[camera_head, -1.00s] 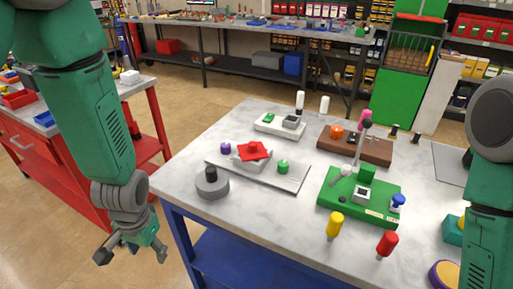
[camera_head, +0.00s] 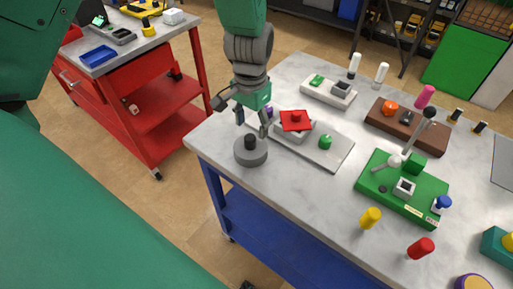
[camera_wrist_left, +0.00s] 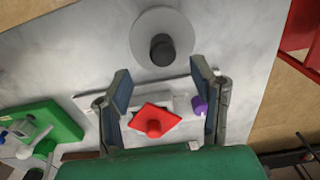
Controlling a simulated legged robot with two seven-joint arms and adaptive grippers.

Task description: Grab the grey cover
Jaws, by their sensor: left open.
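The grey cover (camera_head: 252,156), a round disc with a black knob on top, sits on the white table near its left corner. It also shows in the left wrist view (camera_wrist_left: 138,30), beyond the fingertips. My left gripper (camera_head: 252,122) hangs just behind and above the cover, apart from it, with its fingers open. In the left wrist view my left gripper (camera_wrist_left: 160,72) has its two fingers wide apart with nothing held between them. My right gripper is out of view.
Close to the left gripper is a grey plate (camera_head: 331,153) bearing a red piece (camera_head: 295,121), a green knob (camera_head: 325,141) and a purple knob. A green block (camera_head: 375,183) and a brown block (camera_head: 385,122) stand to the right. The tabletop in front of the cover is clear.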

